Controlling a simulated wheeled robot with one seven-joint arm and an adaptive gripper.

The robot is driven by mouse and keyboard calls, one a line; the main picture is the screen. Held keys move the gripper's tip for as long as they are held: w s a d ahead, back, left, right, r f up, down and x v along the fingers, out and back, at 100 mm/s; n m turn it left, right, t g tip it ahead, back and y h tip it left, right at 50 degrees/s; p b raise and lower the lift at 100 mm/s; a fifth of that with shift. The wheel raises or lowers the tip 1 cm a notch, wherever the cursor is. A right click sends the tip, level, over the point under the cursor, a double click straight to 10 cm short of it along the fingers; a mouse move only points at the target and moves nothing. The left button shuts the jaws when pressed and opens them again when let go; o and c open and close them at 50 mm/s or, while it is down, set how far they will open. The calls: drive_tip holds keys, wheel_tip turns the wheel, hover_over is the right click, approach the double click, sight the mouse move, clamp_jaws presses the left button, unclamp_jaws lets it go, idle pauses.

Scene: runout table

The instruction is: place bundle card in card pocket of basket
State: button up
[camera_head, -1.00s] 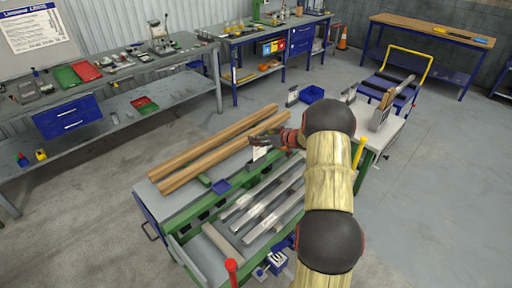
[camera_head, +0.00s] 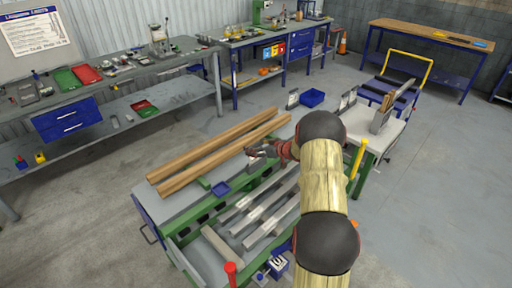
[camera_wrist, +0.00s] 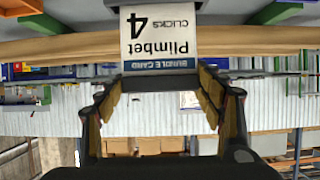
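The bundle card (camera_wrist: 160,38) is white with a dark blue band and the text "Plimbet 4 clicks", upside down in the wrist view. It has a black strip along its lower picture edge. My gripper (camera_wrist: 161,82) has its two fingers at the sides of this strip and appears shut on it. In the head view, my gripper (camera_head: 262,152) is above the green-framed runout table (camera_head: 200,213), near the wooden beams. The card is hard to make out there.
Two wooden beams (camera_head: 215,152) lie along the table, with several metal bars (camera_head: 262,212) in front. A yellow-handled blue cart (camera_head: 405,75) is behind. Floor at right is clear.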

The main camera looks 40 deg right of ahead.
drive_tip(key=o, duration=0.4)
